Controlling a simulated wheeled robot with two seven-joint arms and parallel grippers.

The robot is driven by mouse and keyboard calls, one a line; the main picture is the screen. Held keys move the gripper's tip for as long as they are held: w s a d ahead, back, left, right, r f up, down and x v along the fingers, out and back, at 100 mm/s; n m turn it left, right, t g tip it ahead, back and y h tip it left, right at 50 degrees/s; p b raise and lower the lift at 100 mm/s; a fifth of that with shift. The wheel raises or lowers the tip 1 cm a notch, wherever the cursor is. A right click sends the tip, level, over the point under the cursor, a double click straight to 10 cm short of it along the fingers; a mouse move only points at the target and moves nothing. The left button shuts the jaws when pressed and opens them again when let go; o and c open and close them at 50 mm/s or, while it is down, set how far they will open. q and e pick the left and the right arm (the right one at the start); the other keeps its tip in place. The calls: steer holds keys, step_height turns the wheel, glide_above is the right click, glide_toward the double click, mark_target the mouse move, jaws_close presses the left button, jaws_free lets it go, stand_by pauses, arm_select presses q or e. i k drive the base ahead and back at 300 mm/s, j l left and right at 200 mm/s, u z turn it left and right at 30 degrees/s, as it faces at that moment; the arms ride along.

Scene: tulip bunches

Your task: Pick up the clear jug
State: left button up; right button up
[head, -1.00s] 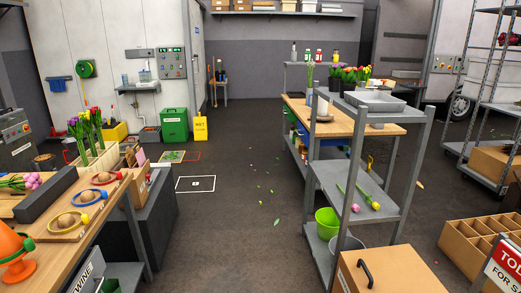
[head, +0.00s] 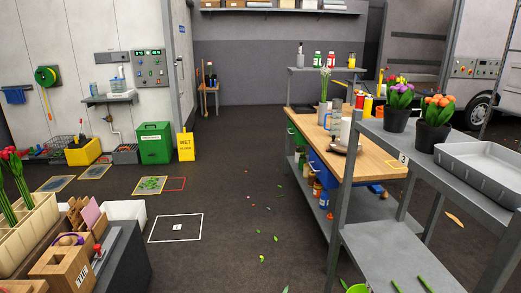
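A see-through greyish vessel (head: 336,122), which looks like the clear jug, stands on the wooden-topped workbench (head: 378,167) right of centre. It is small in the view, and its handle cannot be made out. Neither of my grippers shows in the head view.
A grey shelf rack (head: 440,160) with two flower pots and a grey tray (head: 485,163) stands at the near right, partly in front of the bench. The middle floor is open, with scattered leaves.

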mark_target(335, 123)
steer(key=i, duration=2.3)
steer(key=i+j+z, duration=0.2)
steer(key=i+z, duration=0.3)
steer(key=i, duration=0.25)
steer(key=i+j+z, duration=0.45)
steer(key=i, duration=0.25)
steer(key=i+j+z, duration=0.5)
steer(key=j, duration=0.25)
steer(key=i, duration=0.1)
